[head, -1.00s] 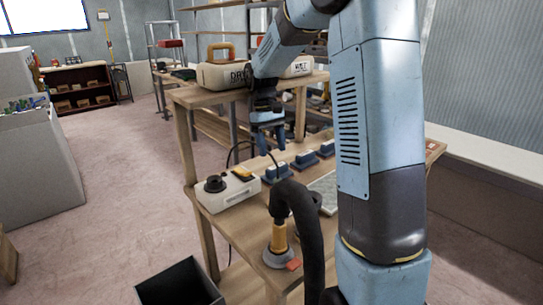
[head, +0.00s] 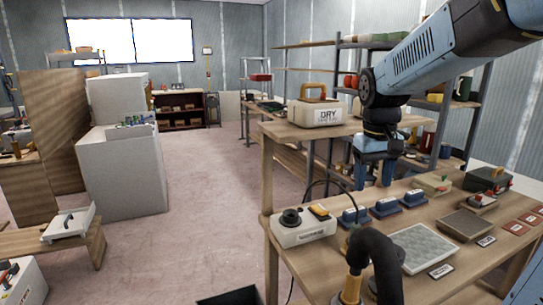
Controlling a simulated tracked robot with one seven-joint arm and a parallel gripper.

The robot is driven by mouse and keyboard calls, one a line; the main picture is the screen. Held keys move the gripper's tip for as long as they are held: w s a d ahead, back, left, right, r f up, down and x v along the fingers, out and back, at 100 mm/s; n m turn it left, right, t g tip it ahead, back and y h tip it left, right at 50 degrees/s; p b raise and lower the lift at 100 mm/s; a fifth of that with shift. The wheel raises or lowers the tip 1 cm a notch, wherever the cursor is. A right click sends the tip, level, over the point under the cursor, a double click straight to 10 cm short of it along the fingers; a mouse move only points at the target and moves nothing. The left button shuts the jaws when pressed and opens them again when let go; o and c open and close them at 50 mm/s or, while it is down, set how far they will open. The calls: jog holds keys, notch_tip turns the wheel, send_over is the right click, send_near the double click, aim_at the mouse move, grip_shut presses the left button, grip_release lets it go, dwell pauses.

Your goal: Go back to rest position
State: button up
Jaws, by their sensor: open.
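My gripper (head: 374,178) hangs pointing down from my blue arm (head: 425,52), which reaches in from the upper right in the head view. Its two fingers are apart with nothing seen between them. It is above the back part of the wooden workbench (head: 322,262), near a row of blue blocks (head: 386,207). I cannot tell the exact gap between the fingertips and the blocks.
A white box with a black knob (head: 303,227) stands at the bench's left end. A "DRY" case (head: 318,112) sits on the raised shelf beside my arm. A black hose (head: 376,262) rises in front. A grey mesh pad (head: 424,248) lies on the bench. Open floor (head: 205,205) is left.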

jog(key=s+m+t, duration=0.1)
jog(key=s+t, duration=0.3)
jog(key=s, duration=1.1)
jog(key=shift+r+m+t+y, duration=0.3)
jog(key=shift+r+y, duration=0.1)
jog(key=shift+r, duration=0.05)
jog(key=shift+s, duration=0.1)
